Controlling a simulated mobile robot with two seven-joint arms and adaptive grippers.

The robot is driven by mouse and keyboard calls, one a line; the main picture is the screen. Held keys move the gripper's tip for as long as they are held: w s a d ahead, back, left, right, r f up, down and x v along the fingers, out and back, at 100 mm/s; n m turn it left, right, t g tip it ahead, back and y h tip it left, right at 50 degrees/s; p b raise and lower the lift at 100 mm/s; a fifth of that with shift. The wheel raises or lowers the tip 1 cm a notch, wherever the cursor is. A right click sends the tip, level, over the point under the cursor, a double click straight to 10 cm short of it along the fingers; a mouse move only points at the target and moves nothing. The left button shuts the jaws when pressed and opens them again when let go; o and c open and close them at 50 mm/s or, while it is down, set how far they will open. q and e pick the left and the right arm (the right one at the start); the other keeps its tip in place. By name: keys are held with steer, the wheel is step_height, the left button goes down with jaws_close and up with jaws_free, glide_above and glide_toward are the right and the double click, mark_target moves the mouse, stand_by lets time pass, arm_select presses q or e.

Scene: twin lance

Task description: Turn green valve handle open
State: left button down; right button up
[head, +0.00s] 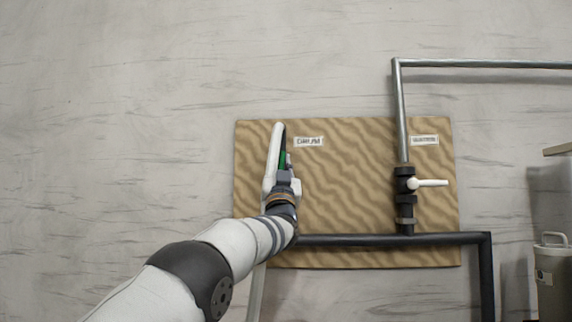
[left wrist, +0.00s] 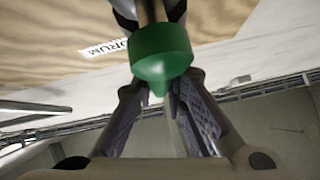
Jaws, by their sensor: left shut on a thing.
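The green valve handle (head: 283,157) shows only as a narrow strip beside my left gripper (head: 287,160) in the head view; my gripper hides most of the left valve. In the left wrist view the rounded green end of the handle (left wrist: 160,52) sits between the dark fingers of my left gripper (left wrist: 158,88). The fingers are closed on it from both sides. A grey metal shaft rises behind the green end. The handle's full angle cannot be told. My right gripper is in neither view.
A tan board (head: 350,190) hangs on the wall with two white labels. A second valve with a white handle (head: 432,183), pointing right, sits on the grey pipe (head: 402,125). A dark pipe (head: 370,239) runs along the board's bottom. A lidded container (head: 552,285) stands lower right.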

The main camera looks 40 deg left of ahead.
arm_select(q)
steer(key=shift+s+a+r+n+g+y, duration=0.15)
steer(key=shift+n+g+y, duration=0.45)
steer(key=shift+n, duration=0.15)
steer(key=shift+s+a+r+n+g+y, duration=0.1)
steer(key=shift+s+a+n+g+y, duration=0.05)
steer(key=shift+n+g+y, duration=0.5)
steer(key=shift+n, duration=0.4)
steer(key=c, duration=1.6)
jaws_free()
steer(key=shift+f, duration=0.1)
steer(key=shift+d+f, duration=0.2)
steer(key=shift+f, duration=0.2)
steer(key=v, duration=1.1)
steer(key=shift+s, duration=0.2)
